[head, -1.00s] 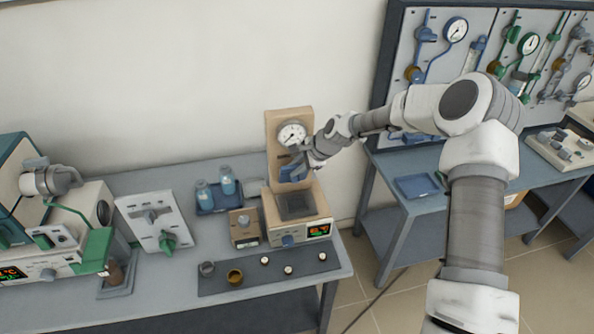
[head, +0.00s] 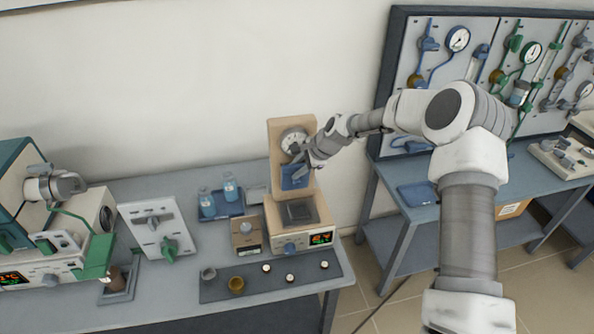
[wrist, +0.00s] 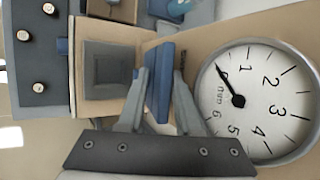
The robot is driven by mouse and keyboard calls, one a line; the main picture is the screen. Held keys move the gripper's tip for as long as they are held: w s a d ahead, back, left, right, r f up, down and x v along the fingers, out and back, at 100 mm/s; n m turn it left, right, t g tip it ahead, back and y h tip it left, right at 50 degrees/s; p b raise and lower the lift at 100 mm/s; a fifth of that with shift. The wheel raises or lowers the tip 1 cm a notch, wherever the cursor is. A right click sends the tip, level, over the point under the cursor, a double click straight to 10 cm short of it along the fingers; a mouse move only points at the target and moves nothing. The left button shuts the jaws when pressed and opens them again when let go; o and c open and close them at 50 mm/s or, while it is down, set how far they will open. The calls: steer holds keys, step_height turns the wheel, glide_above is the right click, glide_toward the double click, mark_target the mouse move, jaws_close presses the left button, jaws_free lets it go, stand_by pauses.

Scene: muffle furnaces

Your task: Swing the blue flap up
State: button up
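The blue flap (head: 294,178) is a small plate on the front of the tan upright housing (head: 278,135), below its round dial (head: 293,139) and above the grey square recess (head: 299,212). In the wrist view the flap (wrist: 160,80) stands out from the housing, seen nearly edge-on. My gripper (wrist: 163,75) has a finger on each side of it, with the tips close against it and little visible gap. In the head view my gripper (head: 299,162) covers part of the dial and the flap's upper edge.
A dark mat (head: 215,290) with small cups and pellets lies in front. A blue tray with bottles (head: 221,208), a tan box (head: 246,236) and a white panel with a green lever (head: 157,230) stand left. Gauge boards hang at right.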

steer(key=shift+o, duration=0.8)
steer(key=shift+f, duration=0.15)
steer(key=shift+s, duration=0.1)
steer(key=b+v, duration=0.1)
steer(key=v, duration=1.6)
steer(key=shift+d+r+b, duration=0.2)
steer(key=shift+b, duration=0.2)
